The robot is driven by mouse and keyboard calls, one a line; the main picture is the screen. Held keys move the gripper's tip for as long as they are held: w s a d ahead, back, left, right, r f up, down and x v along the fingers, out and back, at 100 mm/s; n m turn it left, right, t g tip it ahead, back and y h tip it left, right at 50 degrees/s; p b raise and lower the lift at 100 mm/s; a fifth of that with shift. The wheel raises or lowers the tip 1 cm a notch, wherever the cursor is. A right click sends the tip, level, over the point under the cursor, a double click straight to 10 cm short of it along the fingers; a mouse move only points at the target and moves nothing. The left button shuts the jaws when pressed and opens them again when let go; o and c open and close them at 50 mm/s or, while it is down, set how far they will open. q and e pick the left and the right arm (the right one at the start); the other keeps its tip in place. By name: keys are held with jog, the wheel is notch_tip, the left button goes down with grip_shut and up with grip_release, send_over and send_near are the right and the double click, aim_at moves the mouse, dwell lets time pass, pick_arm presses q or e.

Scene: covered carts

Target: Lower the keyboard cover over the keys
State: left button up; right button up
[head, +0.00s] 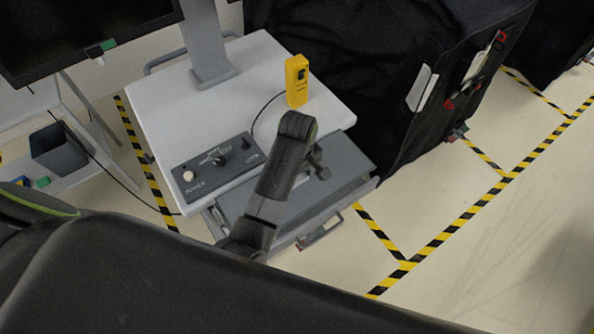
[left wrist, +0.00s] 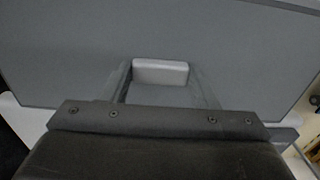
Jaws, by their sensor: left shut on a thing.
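The keyboard cover (head: 347,158) is a flat dark-grey panel at the front of the white cart, partly behind my left arm. In the left wrist view the grey panel (left wrist: 60,50) fills most of the picture. A light-grey grip tab (left wrist: 160,72) stands out from it. My left gripper (head: 319,166) is at the panel, and its fingers (left wrist: 164,88) are shut on this tab in the left wrist view. No keys show in either view; I cannot tell exactly how far the cover is tilted. My right gripper is not in view.
The white cart top (head: 190,110) carries a control box (head: 217,168) with knobs and a yellow handheld device (head: 297,82). A monitor (head: 80,30) stands at upper left. A black-covered cart (head: 370,60) is close on the right. Floor (head: 440,180) with striped tape is clear at right.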

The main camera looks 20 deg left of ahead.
pick_arm(q)
jog(key=shift+w+a+f, duration=0.15)
jog(key=shift+a+f, duration=0.05)
jog(key=shift+f, duration=0.15)
jog(key=shift+a+f, duration=0.15)
jog(key=shift+f, duration=0.45)
jog(key=shift+d+f, duration=0.2)
jog(key=shift+f, duration=0.2)
jog(key=shift+a+f, duration=0.1)
jog(key=shift+f, duration=2.4)
jog(key=shift+w+a+f, duration=0.15)
jog(key=shift+w+a, duration=0.95)
jog(key=shift+a, duration=0.3)
jog(key=shift+f+b, duration=0.4)
jog(key=shift+f, duration=0.4)
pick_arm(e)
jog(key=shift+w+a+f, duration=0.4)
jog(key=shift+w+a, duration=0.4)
